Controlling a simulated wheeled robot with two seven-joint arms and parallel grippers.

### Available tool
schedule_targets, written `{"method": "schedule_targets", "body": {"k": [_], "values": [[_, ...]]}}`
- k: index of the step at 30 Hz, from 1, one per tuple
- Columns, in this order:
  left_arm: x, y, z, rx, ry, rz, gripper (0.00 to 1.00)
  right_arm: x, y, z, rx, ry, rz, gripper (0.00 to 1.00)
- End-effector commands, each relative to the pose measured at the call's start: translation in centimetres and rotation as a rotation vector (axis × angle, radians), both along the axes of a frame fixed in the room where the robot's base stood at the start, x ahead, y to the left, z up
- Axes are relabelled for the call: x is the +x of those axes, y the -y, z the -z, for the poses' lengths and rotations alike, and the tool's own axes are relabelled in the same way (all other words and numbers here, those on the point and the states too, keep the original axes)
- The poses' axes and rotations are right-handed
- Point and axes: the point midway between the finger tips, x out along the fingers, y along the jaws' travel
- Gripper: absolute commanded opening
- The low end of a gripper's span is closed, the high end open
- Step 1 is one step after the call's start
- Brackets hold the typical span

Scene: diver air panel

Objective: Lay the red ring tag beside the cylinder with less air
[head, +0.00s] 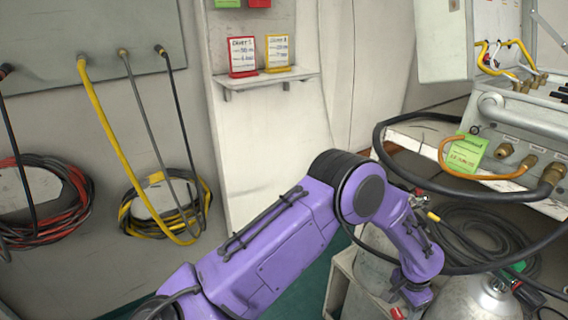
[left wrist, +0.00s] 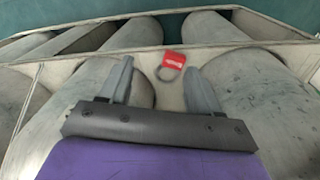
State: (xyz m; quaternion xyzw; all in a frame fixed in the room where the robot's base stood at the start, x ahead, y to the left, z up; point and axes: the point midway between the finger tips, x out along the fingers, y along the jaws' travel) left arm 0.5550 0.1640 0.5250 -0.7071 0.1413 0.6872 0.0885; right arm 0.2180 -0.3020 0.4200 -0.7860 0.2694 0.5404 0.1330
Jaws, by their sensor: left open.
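The red ring tag (left wrist: 174,61), a red label with a grey ring, shows in the left wrist view against a pale strip between grey cylinders. My left gripper (left wrist: 158,70) is open around that area, with the tag between its fingertips, closer to the right finger; I cannot tell whether they touch. In the head view my purple left arm reaches down to the cylinders, with its gripper (head: 412,297) low at the right. Cylinders (head: 475,303) stand there, and large cylinder bodies (left wrist: 245,85) fill the wrist view. No pressure reading is legible. My right gripper is out of view.
An air panel (head: 535,125) with brass fittings, a green tag (head: 464,153) and hoses stands at the right. A black hose (head: 470,268) loops near the arm. Two cards (head: 242,56) stand on a wall shelf (head: 270,80). Coiled hoses (head: 165,215) hang at left.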

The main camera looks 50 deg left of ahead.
Motion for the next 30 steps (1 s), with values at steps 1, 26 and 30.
{"method": "schedule_targets", "body": {"k": [1,26,30], "values": [[-3.2,0.2,3.6,-0.035,-0.014,-0.071,0.63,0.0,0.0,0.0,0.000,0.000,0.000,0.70],[-33.8,-13.8,10.4,0.207,0.341,-0.920,0.63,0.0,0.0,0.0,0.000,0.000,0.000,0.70],[-33.7,-13.8,8.7,0.206,0.341,-0.920,0.63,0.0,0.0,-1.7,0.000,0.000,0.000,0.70]]}}
